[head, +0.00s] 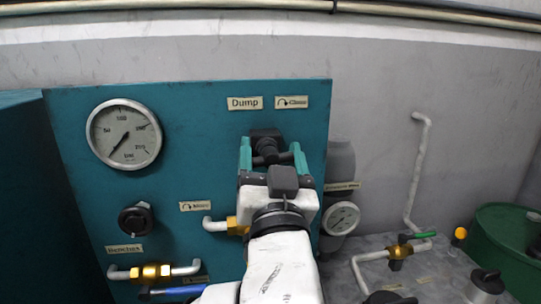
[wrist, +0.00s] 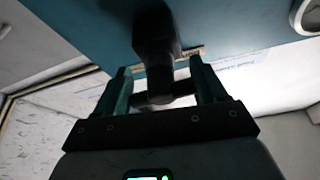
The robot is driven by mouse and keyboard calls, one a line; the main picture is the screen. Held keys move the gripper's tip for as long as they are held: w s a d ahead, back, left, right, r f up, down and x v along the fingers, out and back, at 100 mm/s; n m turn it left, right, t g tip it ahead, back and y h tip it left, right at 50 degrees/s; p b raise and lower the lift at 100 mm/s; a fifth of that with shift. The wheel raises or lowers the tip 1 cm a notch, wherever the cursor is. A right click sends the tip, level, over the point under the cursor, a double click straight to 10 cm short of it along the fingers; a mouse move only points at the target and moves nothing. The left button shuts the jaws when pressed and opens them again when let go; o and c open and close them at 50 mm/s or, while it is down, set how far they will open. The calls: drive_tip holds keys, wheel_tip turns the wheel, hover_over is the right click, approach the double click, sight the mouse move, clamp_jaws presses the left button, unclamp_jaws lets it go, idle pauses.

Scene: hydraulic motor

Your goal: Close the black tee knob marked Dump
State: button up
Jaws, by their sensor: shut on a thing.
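The black tee knob (head: 265,142) stands out from the teal panel (head: 190,110), just below the "Dump" label (head: 244,103). A "Close" label (head: 291,102) with a curved arrow is beside it. My gripper (head: 272,157) is at the knob, with one green finger on each side. In the wrist view the knob's dark stem (wrist: 155,45) runs up to the panel, and its crossbar lies between the fingers of my gripper (wrist: 162,88). The gripper is shut on the crossbar. My wrist hides the panel below the knob in the head view.
A large round gauge (head: 124,134) and a black rotary knob (head: 136,219) are on the panel's left. Brass fittings (head: 152,272) with white pipes are low down. A small gauge (head: 341,218), a green-handled valve (head: 398,250) and a green drum (head: 508,245) are at right.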

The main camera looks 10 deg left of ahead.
drive_tip(key=shift+a+f+m+b, duration=0.15)
drive_tip(key=shift+m+b, duration=0.25)
drive_tip(key=shift+b, duration=0.6)
drive_tip(key=shift+m+h+b, duration=0.4)
drive_tip(key=shift+m+b, duration=0.2)
drive_tip(key=shift+b, duration=0.35)
drive_tip(key=shift+r, duration=0.2)
drive_tip(key=o, duration=0.9)
drive_tip(key=shift+o, duration=0.2)
drive_tip(key=b+v, duration=0.3)
drive_tip(key=v, duration=0.8)
